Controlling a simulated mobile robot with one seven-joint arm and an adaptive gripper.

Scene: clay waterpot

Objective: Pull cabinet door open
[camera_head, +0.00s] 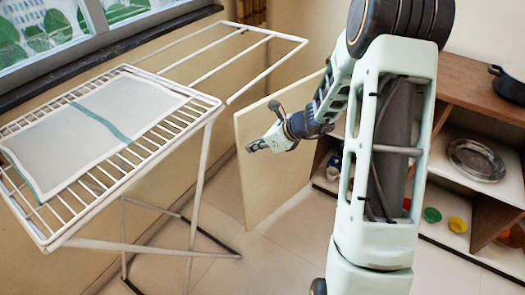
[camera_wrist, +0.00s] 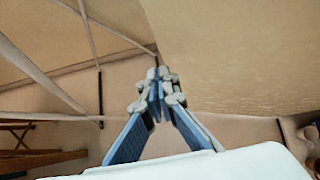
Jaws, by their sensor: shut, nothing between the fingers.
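The cabinet door (camera_head: 262,185) is a plain cream panel in the head view. It stands swung out at a wide angle from the wooden cabinet (camera_head: 470,80), with the inside showing to its right. My gripper (camera_head: 250,147) is in front of the door's upper part, close to its left edge, with the fingertips pointing left. In the wrist view my gripper (camera_wrist: 158,76) is shut and empty, and the door (camera_wrist: 235,60) fills the upper right beside the fingertips. I cannot tell if they touch it. No handle is visible.
A white drying rack (camera_head: 205,105) with a cloth (camera_head: 65,150) stands to the left, under a window. Its legs (camera_wrist: 85,40) show in the wrist view. A metal plate (camera_head: 475,160) and small coloured items are in the cabinet; a dark pot (camera_head: 508,85) is on top. Some floor (camera_head: 290,235) is clear.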

